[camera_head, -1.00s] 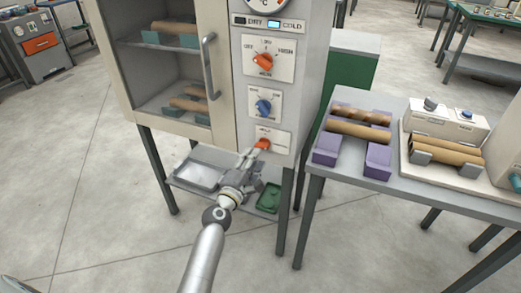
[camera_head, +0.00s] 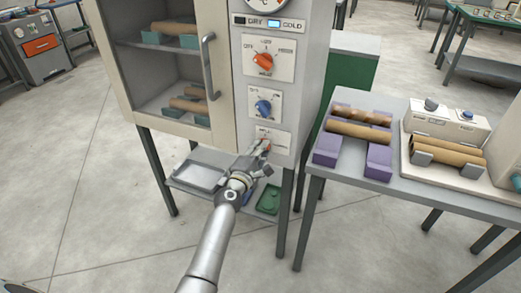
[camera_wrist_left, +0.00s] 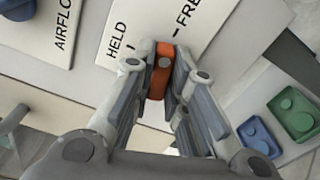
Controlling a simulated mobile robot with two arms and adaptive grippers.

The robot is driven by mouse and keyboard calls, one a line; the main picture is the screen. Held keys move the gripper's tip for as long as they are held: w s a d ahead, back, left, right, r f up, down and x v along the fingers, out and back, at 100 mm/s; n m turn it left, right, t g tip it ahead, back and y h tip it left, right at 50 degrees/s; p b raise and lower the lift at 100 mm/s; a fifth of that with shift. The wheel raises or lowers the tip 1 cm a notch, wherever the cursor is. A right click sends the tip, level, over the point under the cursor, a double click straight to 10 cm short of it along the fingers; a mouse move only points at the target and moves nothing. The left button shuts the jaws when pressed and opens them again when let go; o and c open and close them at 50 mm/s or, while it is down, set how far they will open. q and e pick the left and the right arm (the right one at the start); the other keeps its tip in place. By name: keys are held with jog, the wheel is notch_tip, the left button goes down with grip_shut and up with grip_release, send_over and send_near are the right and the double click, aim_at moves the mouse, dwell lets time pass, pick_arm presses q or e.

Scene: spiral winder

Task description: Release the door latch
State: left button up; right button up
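The door latch is a small orange lever (camera_wrist_left: 161,72) on a white plate (camera_wrist_left: 195,25) marked HELD and FREE in the left wrist view. The lever stands between the two words. In the head view its plate (camera_head: 282,142) is the lowest on the cabinet's front panel, and the lever is mostly covered. My left gripper (camera_head: 262,150) is at the lever, its fingers closed against the lever's two sides in the left wrist view (camera_wrist_left: 161,82). The cabinet door (camera_head: 224,100) looks closed, with a grey upright handle (camera_head: 208,66). My right gripper is not in view.
Above the latch are a blue knob (camera_head: 263,107) and an orange knob (camera_head: 263,61). Under the cabinet are a grey tray (camera_head: 201,176) and a green tray (camera_head: 269,199). A table (camera_head: 410,193) with brown rolls stands at right. Open floor lies at left.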

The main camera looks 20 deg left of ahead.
pick_arm(q)
grip_shut()
jog(key=shift+m, duration=1.6)
jog(key=o, duration=0.6)
grip_release()
jog(key=shift+o, duration=0.2)
jog(key=shift+s, duration=0.1)
jog(key=s, duration=1.2)
jog(key=shift+a, duration=0.2)
jog(key=shift+w, duration=0.1)
